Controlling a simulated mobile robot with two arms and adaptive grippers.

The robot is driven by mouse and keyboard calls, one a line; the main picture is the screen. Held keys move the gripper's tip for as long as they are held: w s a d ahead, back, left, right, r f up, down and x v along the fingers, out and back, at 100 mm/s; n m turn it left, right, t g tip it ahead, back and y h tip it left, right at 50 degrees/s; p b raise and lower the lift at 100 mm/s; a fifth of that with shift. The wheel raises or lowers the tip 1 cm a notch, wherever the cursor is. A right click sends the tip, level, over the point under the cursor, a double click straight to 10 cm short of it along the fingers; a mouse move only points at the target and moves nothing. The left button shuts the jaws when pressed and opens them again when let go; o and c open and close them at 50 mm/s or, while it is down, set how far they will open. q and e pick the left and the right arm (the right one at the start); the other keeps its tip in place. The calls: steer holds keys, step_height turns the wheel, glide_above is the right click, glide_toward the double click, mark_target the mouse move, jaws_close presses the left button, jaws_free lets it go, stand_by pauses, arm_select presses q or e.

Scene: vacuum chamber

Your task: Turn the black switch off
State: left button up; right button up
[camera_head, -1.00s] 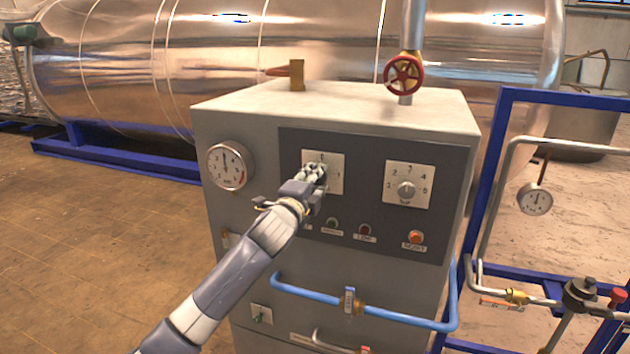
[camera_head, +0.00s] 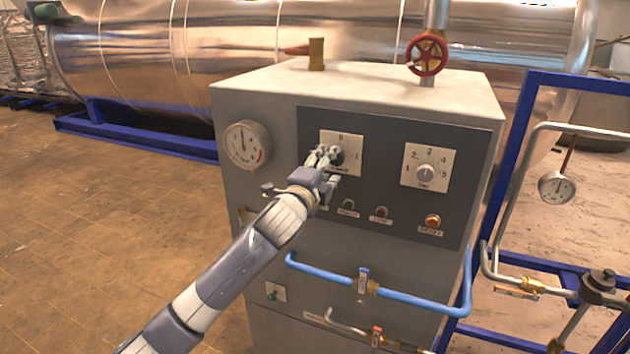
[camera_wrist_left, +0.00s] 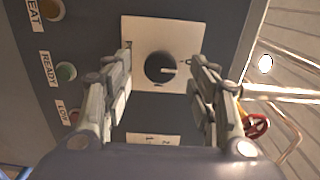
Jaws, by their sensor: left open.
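The black switch (camera_head: 338,157) is a round knob on a pale square plate at the upper left of the dark control panel. It shows clearly in the left wrist view (camera_wrist_left: 159,67), with a white mark pointing to the right of that picture. My left gripper (camera_head: 324,154) is at the plate, partly covering the switch in the head view. In the wrist view its open fingers (camera_wrist_left: 162,82) stand on either side of the knob, with a gap on both sides. I cannot tell how close the fingertips are to the panel. My right gripper is not in view.
A second plate with a grey knob (camera_head: 425,171) is to the right. Green (camera_head: 348,204), red (camera_head: 381,212) and orange (camera_head: 432,221) buttons are below. A gauge (camera_head: 247,145) is on the left, and a blue pipe (camera_head: 320,271) crosses the cabinet front.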

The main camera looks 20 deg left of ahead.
arm_select(q)
steer(key=s, duration=0.8)
steer(key=shift+s+a, duration=0.15)
steer(key=shift+s, duration=0.1)
steer(key=shift+f, duration=0.1)
